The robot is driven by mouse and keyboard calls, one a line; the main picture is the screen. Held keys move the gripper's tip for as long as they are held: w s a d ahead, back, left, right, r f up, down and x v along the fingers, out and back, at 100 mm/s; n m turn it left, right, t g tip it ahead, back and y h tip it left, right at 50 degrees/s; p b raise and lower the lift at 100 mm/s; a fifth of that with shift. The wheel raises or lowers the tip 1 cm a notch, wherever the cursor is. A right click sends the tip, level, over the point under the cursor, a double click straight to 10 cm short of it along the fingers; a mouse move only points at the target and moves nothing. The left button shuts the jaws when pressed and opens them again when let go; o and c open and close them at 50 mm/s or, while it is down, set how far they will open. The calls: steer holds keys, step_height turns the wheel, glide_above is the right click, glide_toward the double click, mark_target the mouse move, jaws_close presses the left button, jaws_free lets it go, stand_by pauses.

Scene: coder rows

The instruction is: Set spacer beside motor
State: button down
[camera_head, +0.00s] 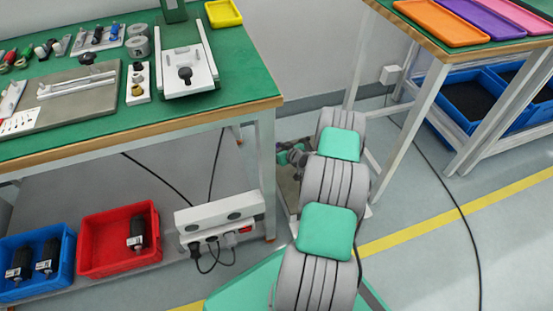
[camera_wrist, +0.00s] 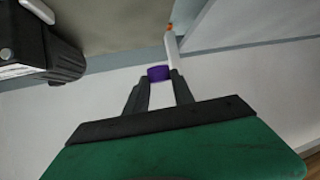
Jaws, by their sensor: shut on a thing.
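My gripper (camera_wrist: 159,80) is shut on a small purple piece, taken as the spacer (camera_wrist: 158,73), held between the fingertips in the wrist view. In the head view the end of my arm is low, by the green bench's right leg, and the spacer cannot be made out there. A dark ribbed cylinder (camera_wrist: 60,55) with a pale end lies at the upper left of the wrist view, apart from the spacer; I cannot tell if it is the motor. Black motor-like cylinders lie in the blue bin (camera_head: 67,277) and red bin (camera_head: 100,231) under the bench.
The green bench (camera_head: 235,65) holds a grey mat, small parts and a white fixture (camera_head: 198,78). A power strip (camera_head: 215,228) with cables is near the bench leg (camera_head: 266,170). Coloured trays (camera_head: 440,22) stand on the right bench. Open floor lies at the right.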

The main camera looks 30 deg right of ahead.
steer(key=f, duration=0.2)
steer(key=d+f+b, duration=0.1)
steer(key=f, duration=0.1)
steer(key=s+d+f+b, duration=0.1)
steer(key=f, duration=0.1)
steer(key=shift+f, duration=0.35)
steer(key=shift+r, duration=0.15)
steer(key=c, duration=1.1)
jaws_free()
